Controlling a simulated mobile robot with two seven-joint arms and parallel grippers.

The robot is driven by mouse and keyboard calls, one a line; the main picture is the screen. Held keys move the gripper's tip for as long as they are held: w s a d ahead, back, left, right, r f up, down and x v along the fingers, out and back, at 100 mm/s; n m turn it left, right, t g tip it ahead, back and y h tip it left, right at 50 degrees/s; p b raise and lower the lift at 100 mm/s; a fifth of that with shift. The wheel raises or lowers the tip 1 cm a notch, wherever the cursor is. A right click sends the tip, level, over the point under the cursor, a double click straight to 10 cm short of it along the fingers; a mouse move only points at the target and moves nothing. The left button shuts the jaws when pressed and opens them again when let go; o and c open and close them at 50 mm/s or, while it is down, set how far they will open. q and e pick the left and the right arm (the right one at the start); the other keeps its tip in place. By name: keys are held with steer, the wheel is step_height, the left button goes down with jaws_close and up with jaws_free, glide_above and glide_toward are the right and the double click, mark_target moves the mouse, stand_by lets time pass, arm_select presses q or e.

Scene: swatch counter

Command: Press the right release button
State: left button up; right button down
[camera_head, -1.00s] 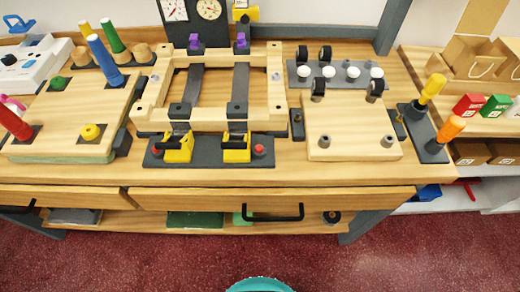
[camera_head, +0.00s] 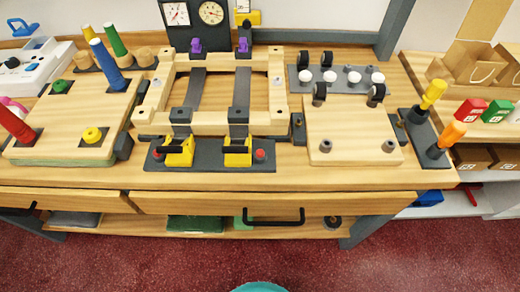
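The right release button is a small red button (camera_head: 260,155) on the dark base plate (camera_head: 208,166), just right of the right yellow buckle (camera_head: 237,153). A matching left red button (camera_head: 156,155) sits beside the left yellow buckle (camera_head: 179,152). Dark straps (camera_head: 239,92) run from the buckles back across the wooden frame (camera_head: 210,128) to purple clips (camera_head: 243,46). I cannot tell whether the buckles are latched. Neither of my grippers shows in this view.
A wooden board with pegs (camera_head: 75,125) lies to the left, and another board (camera_head: 352,133) to the right. Yellow and orange-handled tools (camera_head: 447,138) stand at the right end. A drawer with a black handle (camera_head: 273,217) is below the counter's front edge.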

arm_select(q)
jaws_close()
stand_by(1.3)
